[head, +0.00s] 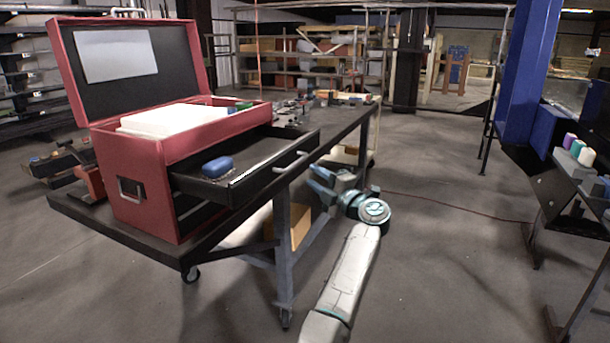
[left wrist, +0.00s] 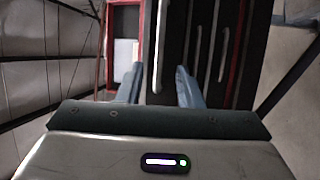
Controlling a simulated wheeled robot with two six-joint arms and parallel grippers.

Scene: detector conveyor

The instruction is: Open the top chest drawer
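The red tool chest (head: 140,180) stands on a dark wheeled cart, its lid raised. Its black top drawer (head: 250,180) is pulled well out, with a blue object (head: 218,167) inside. The drawer's pale bar handle (head: 291,162) is on its front. My left gripper (head: 320,184) is just right of and below the drawer front in the head view. In the left wrist view its two blue-grey fingers (left wrist: 157,82) are spread apart, with no handle visibly gripped. That view also shows several chest handles, one being a pale bar (left wrist: 197,45). My right gripper is in neither view.
The cart top (head: 338,125) holds small parts behind the chest. A cart leg (head: 283,250) stands below the drawer, left of my arm. A bench with coloured bottles (head: 578,150) and a blue post (head: 525,60) are at right. Floor between is mostly clear.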

